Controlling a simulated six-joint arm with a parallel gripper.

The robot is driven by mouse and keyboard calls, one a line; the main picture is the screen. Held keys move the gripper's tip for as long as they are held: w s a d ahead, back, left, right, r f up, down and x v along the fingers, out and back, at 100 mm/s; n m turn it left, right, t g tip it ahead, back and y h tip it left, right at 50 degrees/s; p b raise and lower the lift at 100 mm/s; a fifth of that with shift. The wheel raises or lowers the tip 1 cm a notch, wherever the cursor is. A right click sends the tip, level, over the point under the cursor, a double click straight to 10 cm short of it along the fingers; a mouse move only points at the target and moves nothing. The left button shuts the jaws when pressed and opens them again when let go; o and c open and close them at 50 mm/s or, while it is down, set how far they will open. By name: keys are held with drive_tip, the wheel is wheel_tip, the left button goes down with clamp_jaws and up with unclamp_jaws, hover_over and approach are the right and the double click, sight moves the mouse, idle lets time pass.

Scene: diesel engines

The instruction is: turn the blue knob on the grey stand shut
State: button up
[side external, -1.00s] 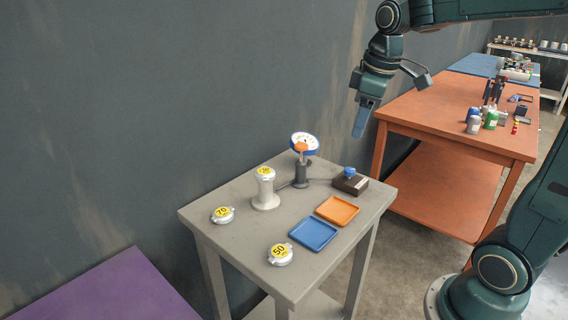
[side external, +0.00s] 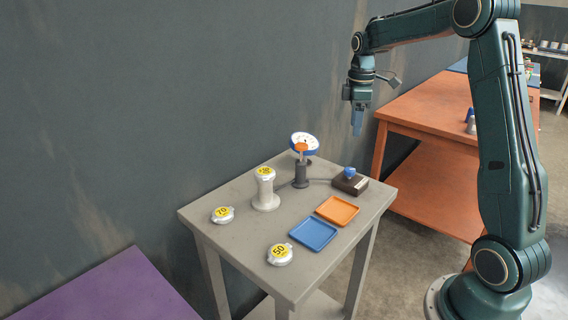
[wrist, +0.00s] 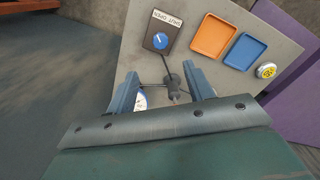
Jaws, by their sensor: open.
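The blue knob (side external: 349,171) sits on a dark box (side external: 350,182) at the right back corner of the grey stand (side external: 235,223). In the wrist view the blue knob (wrist: 160,41) has a white pointer line, beside a white label (wrist: 167,20) reading "SHUT OPEN". The line is tilted; I cannot tell exactly which word it points to. My gripper (side external: 357,132) hangs pointing down, above and apart from the knob. In the wrist view my gripper (wrist: 165,85) shows two blue fingers spread apart with nothing held between them.
A white post with a yellow-topped cap (side external: 265,188), two loose caps, an orange tray (side external: 337,210) and a blue tray (side external: 313,233) share the stand. An orange table (side external: 440,115) stands behind.

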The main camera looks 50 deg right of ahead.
sight(350, 169)
drive_tip(key=shift+f, duration=0.15)
wheel_tip(350, 169, down, 14)
drive_tip(key=shift+r, duration=0.25)
idle(0.5)
drive_tip(key=c, duration=1)
